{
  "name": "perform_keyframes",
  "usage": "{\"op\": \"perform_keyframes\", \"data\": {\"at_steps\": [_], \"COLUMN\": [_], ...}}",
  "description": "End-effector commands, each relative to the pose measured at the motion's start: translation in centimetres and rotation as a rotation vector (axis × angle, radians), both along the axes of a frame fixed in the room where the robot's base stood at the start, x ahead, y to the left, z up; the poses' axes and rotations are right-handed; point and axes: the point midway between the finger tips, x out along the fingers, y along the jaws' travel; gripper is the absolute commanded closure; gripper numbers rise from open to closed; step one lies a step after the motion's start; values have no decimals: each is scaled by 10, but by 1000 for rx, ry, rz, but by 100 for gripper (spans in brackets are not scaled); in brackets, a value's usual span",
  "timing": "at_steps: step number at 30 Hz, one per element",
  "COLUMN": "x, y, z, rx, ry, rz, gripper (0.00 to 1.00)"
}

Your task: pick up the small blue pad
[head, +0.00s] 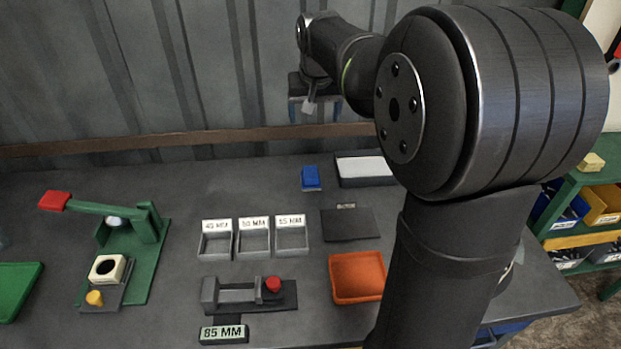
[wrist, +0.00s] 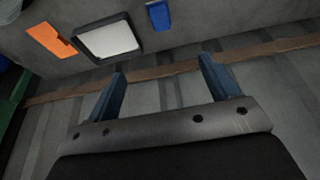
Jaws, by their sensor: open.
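The small blue pad (head: 311,178) lies on the grey bench, just left of a tray with a white inside. It also shows in the wrist view (wrist: 158,15), near the top edge, beyond my fingertips. My gripper (head: 316,110) is at the back in the head view, raised in front of the wall and partly hidden by my arm. In the wrist view my gripper (wrist: 162,68) has its two blue fingers wide apart with nothing between them. The pad is apart from the fingers.
The white-lined tray (head: 342,169) sits right of the pad; an orange tray (head: 357,299) is nearer the front. Three labelled grey trays (head: 254,255), a dark plate (head: 347,224) and a green lever press (head: 152,240) stand on the bench. A wooden rail (head: 150,142) runs along the wall.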

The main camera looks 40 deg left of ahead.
Motion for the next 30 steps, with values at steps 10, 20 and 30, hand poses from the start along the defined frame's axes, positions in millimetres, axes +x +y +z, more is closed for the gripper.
{"op": "perform_keyframes", "data": {"at_steps": [10, 20, 30], "x": [51, 62, 69], "y": [45, 55, 62], "z": [-84, -123, -195], "rx": [-113, -138, -140], "ry": [113, 142, 142], "rz": [-1, -1, -1], "gripper": [20, 20, 20]}}
